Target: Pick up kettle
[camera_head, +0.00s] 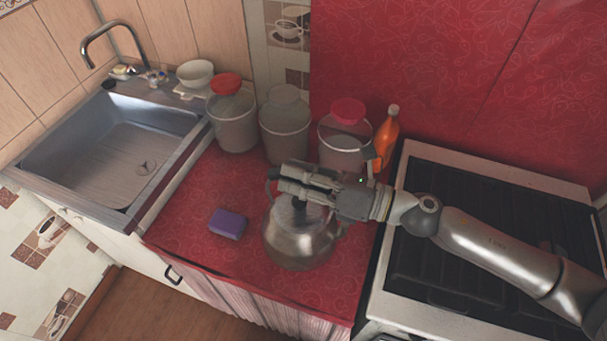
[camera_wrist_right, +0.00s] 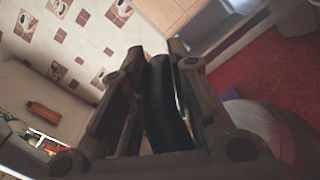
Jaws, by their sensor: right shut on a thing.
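The kettle (camera_head: 298,240) is a rounded, shiny metal one with a dark handle. In the head view it is over the red counter, right of a purple sponge; I cannot tell whether its base touches the cloth. My right gripper (camera_head: 290,182) reaches in from the right across the kettle's top and is shut on its handle. In the right wrist view, the dark handle (camera_wrist_right: 165,105) lies between the two fingers, and part of the metal body (camera_wrist_right: 250,122) shows at lower right. The gripper hides part of the handle and lid. My left gripper is in neither view.
Three jars stand behind the kettle, one with a red lid (camera_head: 348,111), beside an orange bottle (camera_head: 386,138). The purple sponge (camera_head: 227,223) lies left of the kettle. A metal sink (camera_head: 60,160) is at left, a stove (camera_head: 470,240) at right.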

